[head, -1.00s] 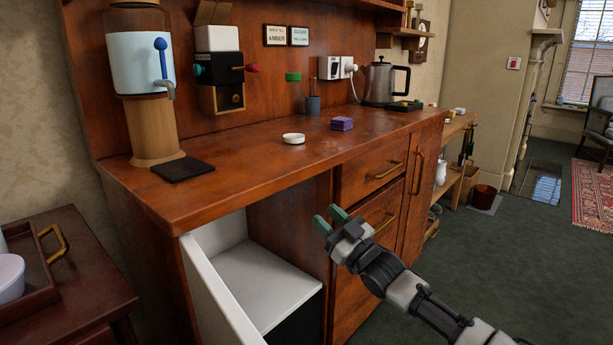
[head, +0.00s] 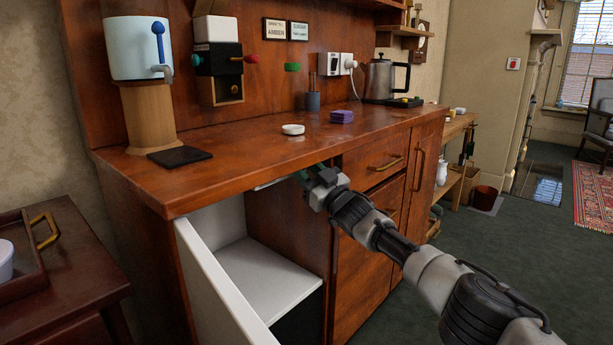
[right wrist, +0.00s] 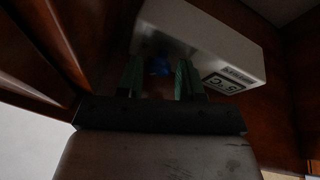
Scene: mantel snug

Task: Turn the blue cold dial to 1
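The blue dial (right wrist: 160,67) shows in the right wrist view, dark in the shadow, on a white box (right wrist: 205,45). The number it points to cannot be read. The box carries a small display (right wrist: 226,82) whose reading looks like 5°C. My right gripper (right wrist: 160,80) has its two green fingers apart, one on each side of the dial in the picture. Contact with the dial cannot be told. In the head view my right gripper (head: 310,178) is under the counter's front edge, by the open compartment, and the dial is hidden. My left gripper is not in view.
The wooden counter (head: 240,158) overhangs my right gripper. An open white door (head: 215,285) stands below at the left, and drawers (head: 372,165) are at the right. On the counter are a white round dish (head: 293,129), purple blocks (head: 342,116) and a kettle (head: 379,80).

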